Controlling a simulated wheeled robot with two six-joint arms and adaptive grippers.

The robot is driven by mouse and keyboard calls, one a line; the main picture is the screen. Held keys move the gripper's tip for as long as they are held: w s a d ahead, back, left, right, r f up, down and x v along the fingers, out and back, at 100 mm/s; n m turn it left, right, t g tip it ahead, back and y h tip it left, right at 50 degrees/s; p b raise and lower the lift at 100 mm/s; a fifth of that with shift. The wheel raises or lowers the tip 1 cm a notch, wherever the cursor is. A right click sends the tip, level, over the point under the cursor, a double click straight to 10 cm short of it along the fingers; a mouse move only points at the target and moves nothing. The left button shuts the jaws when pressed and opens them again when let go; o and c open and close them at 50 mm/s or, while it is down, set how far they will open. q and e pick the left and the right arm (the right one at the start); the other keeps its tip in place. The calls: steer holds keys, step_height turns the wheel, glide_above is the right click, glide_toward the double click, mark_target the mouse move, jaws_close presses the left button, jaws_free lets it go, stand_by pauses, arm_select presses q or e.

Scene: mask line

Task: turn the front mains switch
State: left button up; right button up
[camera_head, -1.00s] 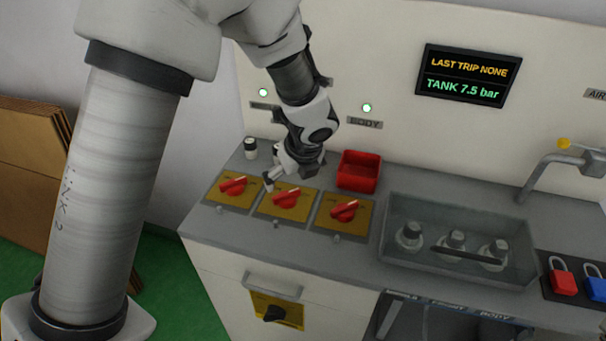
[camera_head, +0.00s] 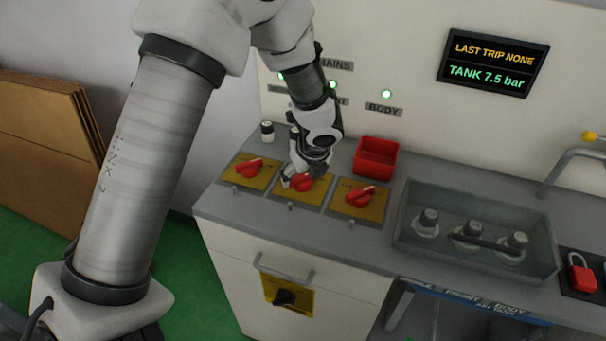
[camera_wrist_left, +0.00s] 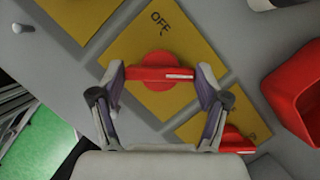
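Three red rotary switches on yellow plates sit in a row on the counter: a left one (camera_head: 249,167), a middle one (camera_head: 303,183) and a right one (camera_head: 360,197). My left gripper (camera_head: 301,179) points down at the middle switch. In the left wrist view the fingers (camera_wrist_left: 162,80) stand apart, one near each end of the middle switch's red handle (camera_wrist_left: 155,76). Whether they touch it I cannot tell. "OFF" shows on its plate. A black switch (camera_head: 286,298) on a yellow plate is on the cabinet front. My right gripper is out of view.
A red bin (camera_head: 376,157) stands behind the right switch. A grey tray (camera_head: 400,222) with several fittings is to the right, then a red padlock (camera_head: 581,274). A wall screen (camera_head: 492,62) reads "LAST TRIP NONE" and "TANK 7.5 bar". Cardboard (camera_head: 40,165) leans at the left.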

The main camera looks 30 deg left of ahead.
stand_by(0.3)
arm_select(q)
steer(key=n+p, duration=0.2)
steer(key=n+g+p, duration=0.1)
steer(key=p, duration=0.1)
steer(key=shift+r+n, duration=0.2)
steer(key=shift+n, duration=0.2)
steer(key=n+g+p, duration=0.2)
steer(key=n+p, duration=0.1)
steer(key=n, duration=0.1)
steer(key=shift+w+f+n+p, duration=0.1)
steer(key=shift+n+p, duration=0.2)
steer(key=n+g+p, duration=0.1)
steer(key=n+p, duration=0.1)
steer(key=n, duration=0.2)
steer(key=shift+f+g, duration=0.1)
steer(key=shift+g, duration=0.3)
steer(key=n, duration=0.2)
steer(key=n+g+h+p, duration=0.1)
steer(key=n, duration=0.2)
steer(key=shift+w+f+g+h, duration=0.1)
steer(key=shift+w+g+h, duration=0.05)
steer(key=shift+g+h, duration=0.15)
steer(key=shift+n, duration=0.3)
steer(key=o, duration=1.2)
steer(key=shift+c, duration=0.2)
